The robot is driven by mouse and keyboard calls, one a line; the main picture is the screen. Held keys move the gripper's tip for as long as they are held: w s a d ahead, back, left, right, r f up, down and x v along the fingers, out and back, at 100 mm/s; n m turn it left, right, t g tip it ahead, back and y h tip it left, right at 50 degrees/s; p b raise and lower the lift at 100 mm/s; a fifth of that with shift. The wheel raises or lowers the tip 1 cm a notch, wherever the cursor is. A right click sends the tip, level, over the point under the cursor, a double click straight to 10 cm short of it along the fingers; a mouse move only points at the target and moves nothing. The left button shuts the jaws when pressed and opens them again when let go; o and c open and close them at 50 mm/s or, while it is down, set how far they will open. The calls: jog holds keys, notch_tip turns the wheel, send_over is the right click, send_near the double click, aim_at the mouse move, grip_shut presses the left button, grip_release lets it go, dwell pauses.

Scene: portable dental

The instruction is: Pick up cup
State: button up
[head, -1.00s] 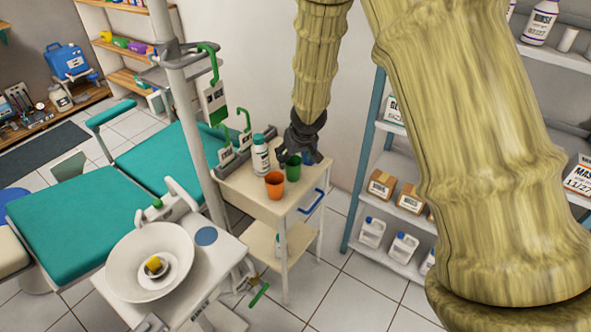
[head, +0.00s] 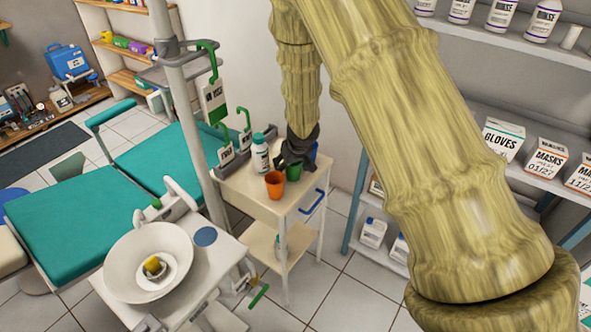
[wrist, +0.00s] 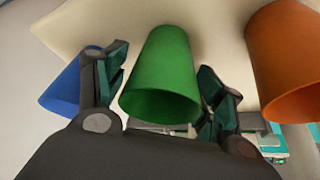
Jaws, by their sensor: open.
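A green cup (wrist: 162,72) stands on the small cart top, between the two open fingers of my gripper (wrist: 162,88) in the wrist view. A narrow gap shows on its right side; its left side is close to the left finger. In the head view the green cup (head: 293,172) is partly hidden behind my gripper (head: 290,160). An orange cup (head: 274,184) stands in front and left of it, and shows at the right of the wrist view (wrist: 288,60). A blue cup (wrist: 72,88) is at the left, outside the left finger.
A white bottle with a teal cap (head: 260,153) stands left of the cups on the cart (head: 245,190). A pole (head: 185,110) rises left of the cart. Shelves with boxes and bottles (head: 505,135) are at the right. A basin (head: 150,262) is at the lower left.

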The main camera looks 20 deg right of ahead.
jog(key=shift+w+f, duration=0.1)
jog(key=shift+f, duration=0.1)
jog(key=c, duration=0.6)
jog(key=shift+r, duration=0.1)
jog(key=shift+c, duration=1)
